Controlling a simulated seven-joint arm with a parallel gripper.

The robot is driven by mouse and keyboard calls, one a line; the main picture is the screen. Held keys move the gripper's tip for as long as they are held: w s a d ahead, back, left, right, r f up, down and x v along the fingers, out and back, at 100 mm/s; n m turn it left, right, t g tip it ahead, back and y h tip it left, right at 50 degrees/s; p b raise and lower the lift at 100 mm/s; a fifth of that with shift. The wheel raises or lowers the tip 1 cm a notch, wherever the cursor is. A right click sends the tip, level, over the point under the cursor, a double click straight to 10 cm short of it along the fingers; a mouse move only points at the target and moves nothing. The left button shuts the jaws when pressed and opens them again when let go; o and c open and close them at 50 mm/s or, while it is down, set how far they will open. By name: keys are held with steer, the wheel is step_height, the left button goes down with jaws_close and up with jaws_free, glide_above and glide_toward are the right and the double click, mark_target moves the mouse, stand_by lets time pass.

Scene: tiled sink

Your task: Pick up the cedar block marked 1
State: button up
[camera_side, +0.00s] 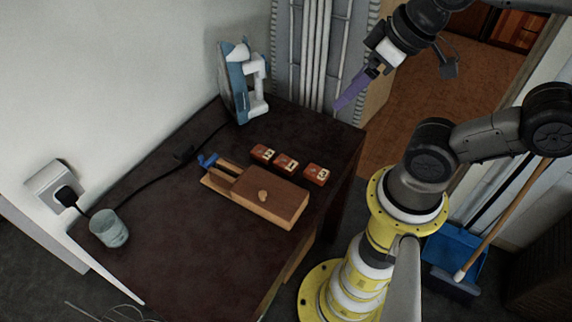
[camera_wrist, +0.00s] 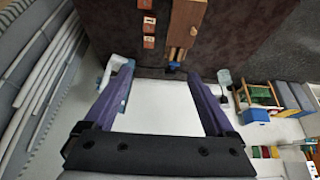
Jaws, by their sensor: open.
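Three small reddish cedar blocks stand in a row on the dark tabletop in the side view. The middle block (camera_side: 286,163) appears to be the one marked 1; the digits are small. The left block (camera_side: 262,152) looks marked 2 and the right block (camera_side: 316,174) looks marked 3. In the wrist view the row is at the top, with the middle block (camera_wrist: 149,21) between the others. My gripper (camera_side: 341,104) is raised behind and to the right of the blocks, apart from them. Its purple fingers (camera_wrist: 158,68) are spread and empty in the wrist view.
A wooden box (camera_side: 275,197) with a knob and a blue-ended part lies just in front of the blocks. An iron (camera_side: 238,85) stands at the back, its cord crossing the table. A glass (camera_side: 109,229) stands front left. The front tabletop is clear.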

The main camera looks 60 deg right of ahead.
steer(key=shift+w, duration=0.1)
steer(key=m+g, duration=0.1)
steer(key=g, duration=0.5)
glide_above(288, 163)
steer(key=f, duration=2.7)
steer(key=shift+w+a+f, duration=0.15)
steer(key=shift+w, duration=0.1)
steer(key=shift+s+f, duration=0.2)
steer(key=shift+f, duration=2.8)
